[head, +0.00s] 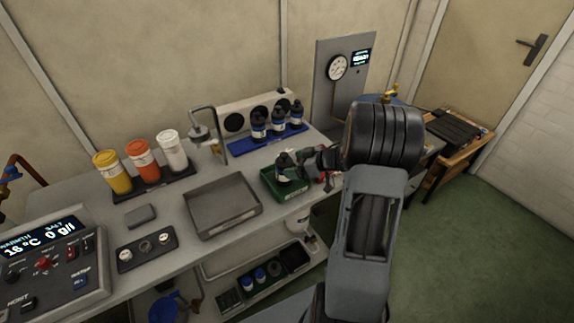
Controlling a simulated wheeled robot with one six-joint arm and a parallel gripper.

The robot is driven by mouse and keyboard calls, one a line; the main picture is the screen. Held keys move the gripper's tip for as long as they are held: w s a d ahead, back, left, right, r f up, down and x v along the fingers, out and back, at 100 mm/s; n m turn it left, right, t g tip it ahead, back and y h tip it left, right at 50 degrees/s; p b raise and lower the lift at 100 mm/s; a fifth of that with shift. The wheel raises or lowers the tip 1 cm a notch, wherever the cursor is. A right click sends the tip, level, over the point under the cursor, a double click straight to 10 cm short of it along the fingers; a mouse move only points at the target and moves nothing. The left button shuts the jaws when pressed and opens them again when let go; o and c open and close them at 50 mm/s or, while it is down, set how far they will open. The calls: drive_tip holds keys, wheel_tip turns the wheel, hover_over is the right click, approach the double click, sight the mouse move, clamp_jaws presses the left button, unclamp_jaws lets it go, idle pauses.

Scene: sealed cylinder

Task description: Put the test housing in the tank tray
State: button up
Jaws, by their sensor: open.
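A dark bottle-shaped cylinder with a pale label (283,165), which looks like the test housing, stands upright in a small green tray (270,191) on the bench. My gripper (302,164) is open at its right side, close to it. I cannot tell whether the fingers touch it or reach around it; the far finger is hard to make out. Several similar dark bottles (278,121) stand on a blue tray (262,143) behind. An empty grey tray (222,207) lies left of the green one. No label shows which tray is the tank tray.
Yellow, orange and white jars (142,154) stand on a black rack at the back left. A metal stand (207,130) rises behind the grey tray. A control panel (50,259) fills the front left. A gauge panel (338,75) stands behind. My arm hides the bench's right part.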

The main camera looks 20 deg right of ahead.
drive_tip(key=v, duration=0.6)
wheel_tip(320, 180, up, 11)
drive_tip(key=w+a+m+t+h, duration=0.25)
drive_tip(key=m+h, duration=0.25)
drive_tip(key=h, duration=0.6)
drive_tip(key=s+a+f+m+g+y, duration=0.1)
drive_tip(key=s+a+f+g, duration=0.1)
drive_tip(key=s+a+g, duration=0.2)
drive_tip(key=s+a+f+m+g+y, duration=0.1)
drive_tip(key=s+a+g, duration=0.3)
drive_tip(key=s+a, duration=0.6)
drive_tip(key=s+f+y, duration=0.1)
drive_tip(key=s, duration=0.3)
drive_tip(key=shift+s+a+m, duration=0.2)
drive_tip(key=shift+s+m, duration=0.15)
drive_tip(key=shift+m, duration=0.05)
